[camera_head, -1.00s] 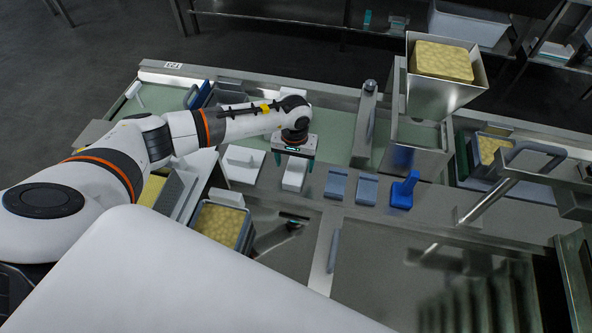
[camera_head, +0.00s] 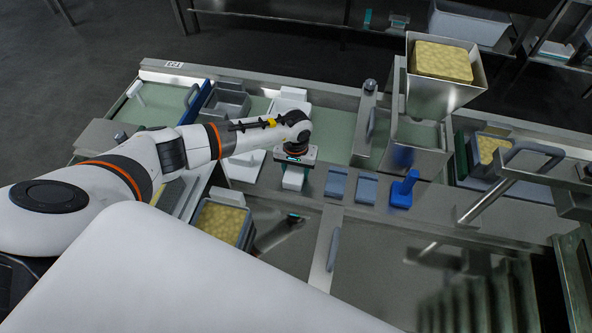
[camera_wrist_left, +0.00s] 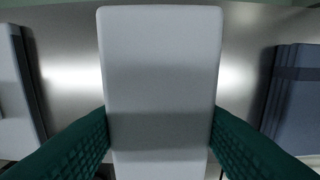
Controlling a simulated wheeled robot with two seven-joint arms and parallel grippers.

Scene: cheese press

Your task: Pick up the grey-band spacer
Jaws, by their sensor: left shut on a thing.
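A white block with a grey band, the spacer (camera_head: 292,181), is on the steel bench below my left gripper (camera_head: 293,170). In the left wrist view the spacer (camera_wrist_left: 160,80) fills the middle, with a darker grey band across it. The teal fingers of my left gripper (camera_wrist_left: 160,135) press on both its sides, shut on it. I cannot tell whether it is clear of the bench. In the head view my gripper's body hides its far end. My right gripper is not in view.
Two slate-blue blocks (camera_head: 337,183) and a blue handled tool (camera_head: 404,190) stand to the right. A white piece (camera_head: 243,165) and a grey tub with yellow cheese (camera_head: 222,221) are on the left. A steel hopper holding cheese (camera_head: 441,62) rises at the back right.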

